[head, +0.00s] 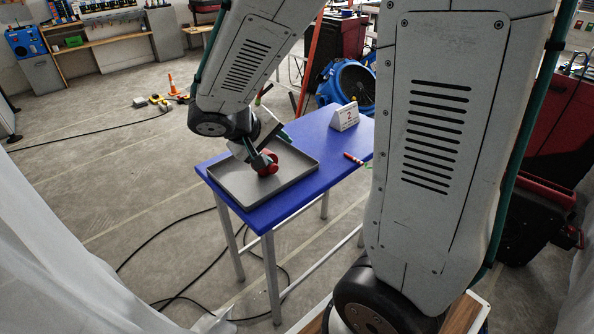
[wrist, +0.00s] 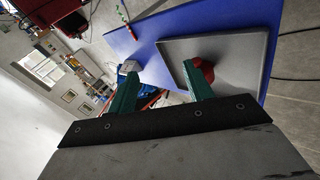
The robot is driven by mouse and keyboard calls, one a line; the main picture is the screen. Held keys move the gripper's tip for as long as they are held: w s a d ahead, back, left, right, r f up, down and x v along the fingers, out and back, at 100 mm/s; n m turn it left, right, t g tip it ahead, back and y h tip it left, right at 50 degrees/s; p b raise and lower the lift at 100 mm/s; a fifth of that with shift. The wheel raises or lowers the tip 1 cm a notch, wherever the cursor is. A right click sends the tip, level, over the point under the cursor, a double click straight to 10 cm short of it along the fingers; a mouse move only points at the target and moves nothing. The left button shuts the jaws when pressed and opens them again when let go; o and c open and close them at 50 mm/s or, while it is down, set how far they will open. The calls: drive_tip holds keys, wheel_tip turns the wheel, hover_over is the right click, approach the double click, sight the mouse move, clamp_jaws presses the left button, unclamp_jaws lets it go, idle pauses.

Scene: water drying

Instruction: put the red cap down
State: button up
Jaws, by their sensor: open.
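The red cap (head: 266,163) is at the grey tray (head: 293,187) on the blue table (head: 330,147). In the wrist view the red cap (wrist: 207,69) shows beside and partly behind one green finger, over the grey tray (wrist: 245,45). My gripper (head: 262,155) is low over the tray. Its two green fingers also show in the wrist view (wrist: 160,85), spread apart with nothing between them. The cap's underside is hidden, so I cannot tell whether it touches the tray floor or the finger.
A red and green marker-like item (head: 354,159) lies near the table's right edge. A blue fan (head: 350,84) stands behind the table. Black cables (head: 175,238) lie on the floor.

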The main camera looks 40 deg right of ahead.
drive_tip(key=s+a+r+n+y, duration=0.1)
drive_tip(key=s+a+r+y, duration=0.3)
drive_tip(key=s, duration=0.6)
drive_tip(key=s+a+r+y, duration=0.4)
drive_tip(key=s+a+r, duration=0.1)
drive_tip(key=s, duration=0.5)
drive_tip(key=shift+r+n, duration=0.2)
drive_tip(key=shift+n, duration=0.2)
drive_tip(key=shift+d, duration=0.1)
